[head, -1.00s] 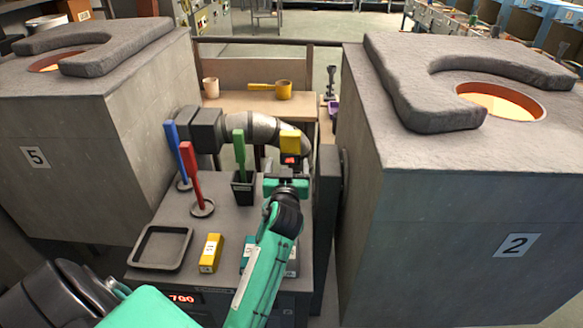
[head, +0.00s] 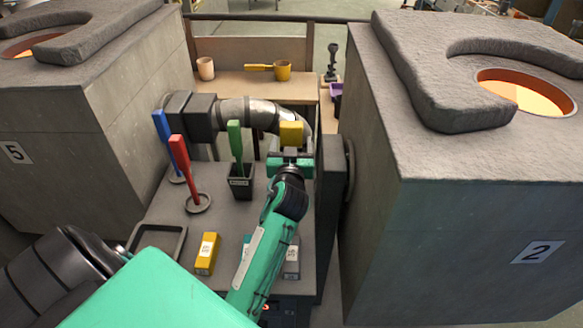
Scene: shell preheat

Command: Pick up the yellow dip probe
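The yellow dip probe shows as a yellow block-shaped part (head: 291,133) at the right rear of the grey bench. My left gripper (head: 290,156) is directly in front of it, below it in the picture. The gripper hides the probe's lower part. I cannot tell whether its fingers touch the probe or have closed on it. My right gripper is not in view.
A green probe (head: 236,140) stands in a black cup (head: 240,181). Red (head: 180,157) and blue (head: 162,130) probes stand left of it. A yellow labelled block (head: 207,254) lies in front. Furnaces flank the bench; a dark upright panel (head: 328,205) is close right.

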